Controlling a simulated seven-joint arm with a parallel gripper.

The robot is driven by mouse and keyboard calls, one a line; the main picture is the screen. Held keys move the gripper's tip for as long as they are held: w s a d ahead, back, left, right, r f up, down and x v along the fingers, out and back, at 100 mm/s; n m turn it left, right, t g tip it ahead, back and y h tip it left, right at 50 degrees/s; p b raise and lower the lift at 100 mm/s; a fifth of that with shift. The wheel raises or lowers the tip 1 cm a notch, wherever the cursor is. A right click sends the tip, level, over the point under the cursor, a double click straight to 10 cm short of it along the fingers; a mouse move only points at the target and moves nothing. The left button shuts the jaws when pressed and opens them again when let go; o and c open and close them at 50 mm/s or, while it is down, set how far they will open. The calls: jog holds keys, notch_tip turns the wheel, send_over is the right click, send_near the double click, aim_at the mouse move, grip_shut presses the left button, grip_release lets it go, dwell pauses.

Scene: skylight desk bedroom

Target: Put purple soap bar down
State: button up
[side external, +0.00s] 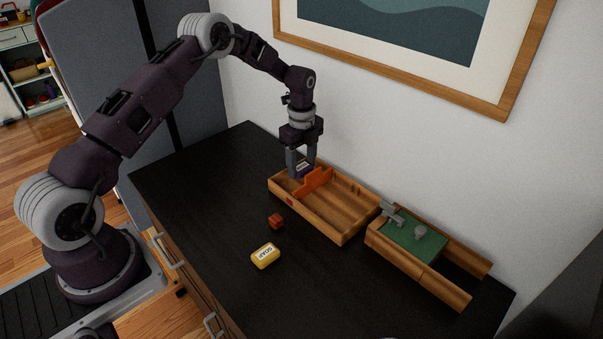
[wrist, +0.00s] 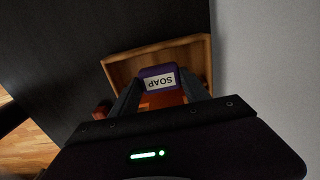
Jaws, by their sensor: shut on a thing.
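The purple soap bar (side external: 303,168) has a white label reading "SOAP", which shows upside down in the wrist view (wrist: 158,79). My gripper (side external: 301,170) is shut on it, with one finger on each side. The soap is at the left end of the wooden tray (side external: 343,236), on the far left side of the orange divider (side external: 318,180). I cannot tell whether the soap touches the tray floor, as the fingers and tray wall hide its underside.
A yellow soap bar (side external: 265,256) and a small red cube (side external: 276,221) lie on the dark desk (side external: 205,215) in front of the tray. A wooden box with a green panel (side external: 415,240) stands to the right. The wall (side external: 245,85) is close behind. The tray's right part is empty.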

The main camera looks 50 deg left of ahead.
aim_at(302, 167)
jog(key=shift+f, duration=1.55)
jog(key=o, duration=1.4)
jog(key=shift+f, duration=0.1)
notch_tip(302, 167, up, 12)
jog(key=shift+r, duration=0.2)
